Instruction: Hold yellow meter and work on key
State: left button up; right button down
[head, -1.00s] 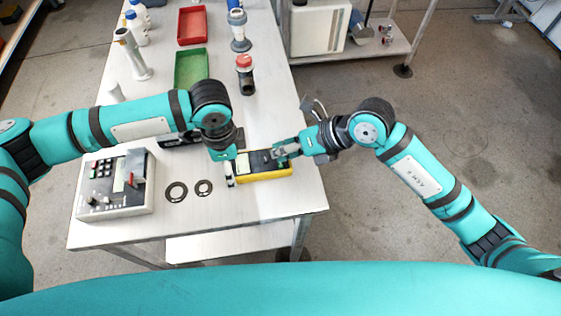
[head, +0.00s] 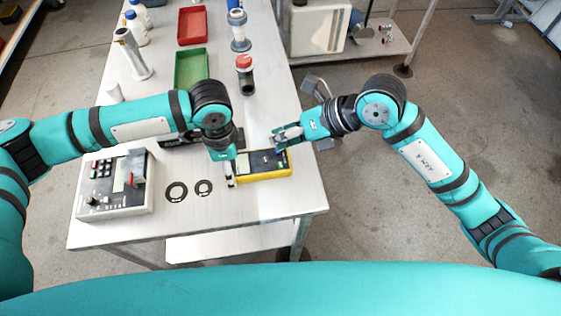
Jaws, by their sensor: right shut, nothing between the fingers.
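The yellow meter (head: 270,177) lies on the white table near its right edge, with a dark face and yellow sides. My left gripper (head: 231,178) is at the meter's left end, pointing down; a finger shows beside that end. The arm hides the rest, so I cannot tell whether it grips the meter. My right gripper (head: 278,143) is shut and empty, just above the meter's far right part. I cannot tell whether its tips touch the meter. The key on the meter's face is too small to make out.
A white control box (head: 115,190) with a red lever stands at the table's left, beside two dark rings (head: 176,192). Behind are a green tray (head: 191,68), a red tray (head: 192,26) and a red-topped fitting (head: 245,72). The table front (head: 245,207) is clear.

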dwell(0.4)
pick_arm(q)
jog(key=o, duration=1.5)
